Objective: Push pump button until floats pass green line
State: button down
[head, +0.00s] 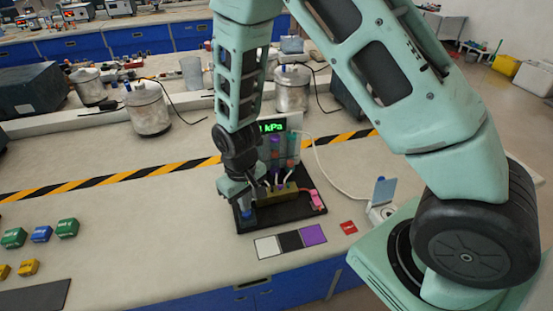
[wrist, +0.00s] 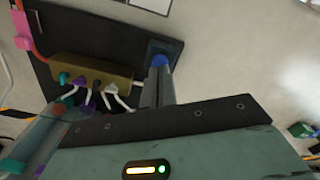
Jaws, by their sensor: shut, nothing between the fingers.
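The pump rig has a black base (head: 290,211) on the bench. A blue button (wrist: 162,61) sits at one corner of the base; it shows as a small blue spot in the head view (head: 247,213). My gripper (wrist: 157,78) is shut and empty, pointing down with its fingertips right at the button; I cannot tell whether they press it. My arm partly hides the tubes in the head view. I cannot make out the green line clearly.
A display (head: 277,126) reads in kPa; my arm hides its digits. A pink clamp (head: 318,202) is on the base's right side. Coloured blocks (head: 40,234) lie at left. Metal canisters (head: 148,108) stand behind the striped tape.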

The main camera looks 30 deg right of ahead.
jog(key=shift+f, duration=0.15)
jog(key=shift+f+b, duration=0.8)
jog(key=shift+f, duration=0.2)
jog(key=shift+r, duration=0.2)
jog(key=shift+r+p, duration=0.9)
jog(key=shift+p, duration=0.05)
jog(key=shift+f, duration=0.1)
dwell(0.5)
jog(key=shift+f+b, duration=0.75)
jog(key=shift+f, duration=0.25)
jog(key=shift+r+p, duration=0.9)
jog(key=shift+r, duration=0.25)
